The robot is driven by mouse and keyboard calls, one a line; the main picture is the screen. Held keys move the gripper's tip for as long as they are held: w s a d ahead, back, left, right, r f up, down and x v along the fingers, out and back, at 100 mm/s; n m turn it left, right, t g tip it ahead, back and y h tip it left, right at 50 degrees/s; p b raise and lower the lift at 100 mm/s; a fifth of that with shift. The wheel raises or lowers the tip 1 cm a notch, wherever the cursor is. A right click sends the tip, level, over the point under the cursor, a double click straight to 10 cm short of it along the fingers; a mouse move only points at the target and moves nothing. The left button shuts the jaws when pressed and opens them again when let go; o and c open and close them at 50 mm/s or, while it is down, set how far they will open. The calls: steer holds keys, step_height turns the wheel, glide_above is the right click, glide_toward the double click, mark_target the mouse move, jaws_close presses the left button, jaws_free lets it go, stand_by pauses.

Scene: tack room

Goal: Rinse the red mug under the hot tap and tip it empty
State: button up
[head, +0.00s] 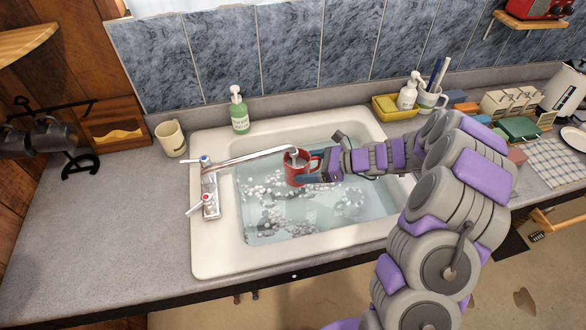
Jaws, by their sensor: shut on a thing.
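The red mug (296,172) is roughly upright over the sink, under the end of the tap spout (255,157). My gripper (318,170) reaches in from the right and is shut on the mug at its handle side. The tap has a blue-marked handle (205,160) at the back and a red-marked handle (205,198) at the front. The red-marked handle's lever points out to the left. Something pale shows at the mug's mouth below the spout; I cannot tell if it is running water. The inside of the mug is mostly hidden.
The white sink (215,258) holds water with patches of foam. A green soap bottle (239,115) and a cream mug (171,138) stand behind and left. A yellow tub (390,113) with a white bottle stands at the back right. The left counter (100,220) is clear.

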stand_by(0.4)
steer(key=shift+s+a, duration=0.1)
steer(key=shift+a, duration=0.3)
steer(key=shift+s+a, duration=0.1)
steer(key=shift+a, duration=0.25)
steer(key=shift+s+a, duration=0.1)
steer(key=shift+a, duration=0.2)
steer(key=shift+a, duration=0.1)
steer(key=shift+w+d+r+p, duration=0.1)
steer(key=shift+w+d+p, duration=0.15)
steer(key=shift+w+p, duration=0.25)
steer(key=shift+w+d, duration=0.15)
steer(key=shift+w, duration=0.05)
steer(key=shift+s+d, duration=0.2)
steer(key=shift+s, duration=0.4)
steer(key=shift+s+d, duration=0.15)
steer(key=shift+s, duration=0.4)
stand_by(0.5)
